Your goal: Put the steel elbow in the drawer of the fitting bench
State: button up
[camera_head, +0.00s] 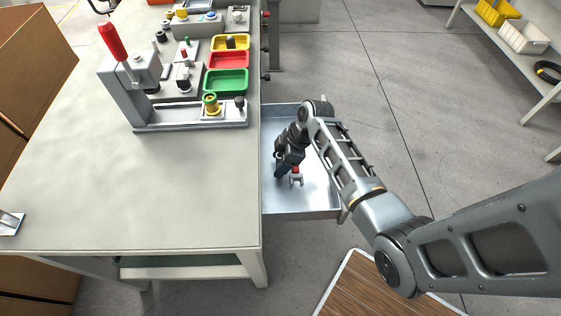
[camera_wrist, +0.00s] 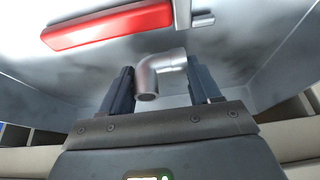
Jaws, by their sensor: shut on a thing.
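The steel elbow (camera_wrist: 160,72) is a short bent grey pipe between the two dark fingers of my gripper (camera_wrist: 163,88) in the wrist view. My gripper is shut on it, with one open end facing the camera. In the head view my gripper (camera_head: 281,168) reaches down into the open drawer (camera_head: 302,212) of the fitting bench (camera_head: 150,195). The elbow cannot be made out there. I cannot tell whether the elbow touches the drawer floor.
A red-handled metal part (camera_head: 296,172) lies in the drawer close to my gripper; its red bar (camera_wrist: 108,26) also shows in the wrist view. A press with a red lever (camera_head: 112,42) and yellow, red and green trays (camera_head: 226,82) stand on the bench top.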

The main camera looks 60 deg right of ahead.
jog(key=shift+f, duration=0.4)
jog(key=shift+f, duration=0.1)
jog(key=o, duration=1.2)
jog(key=shift+c, duration=0.2)
jog(key=v, duration=1.2)
jog(key=shift+d, duration=0.1)
